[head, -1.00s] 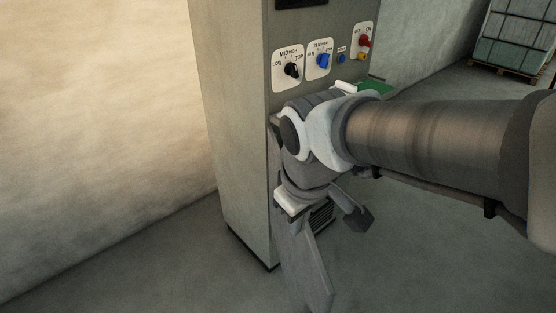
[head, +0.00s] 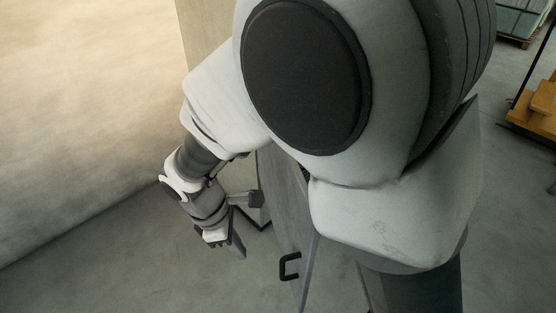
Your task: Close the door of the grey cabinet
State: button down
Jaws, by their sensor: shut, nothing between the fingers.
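A black handle (head: 289,267) is on the door's left face near the bottom of the view. My gripper (head: 238,252) is shut and empty, pointing down. It is to the left of the door, on the handle's side, and appears apart from it. My arm hides the door's right side and the cabinet front.
A pale wall (head: 80,110) runs along the left. Bare grey floor (head: 110,260) lies between the wall and the door. An orange-yellow object (head: 540,105) and a pallet load (head: 522,20) stand at the upper right, away from the door.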

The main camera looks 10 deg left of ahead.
jog(key=w+d+f+b, duration=0.1)
jog(key=d+f+b, duration=0.2)
jog(key=d+f, duration=0.3)
jog(key=x, duration=0.3)
jog(key=shift+a+f+b, duration=0.15)
jog(key=shift+f+b, duration=0.05)
jog(key=shift+b, duration=0.1)
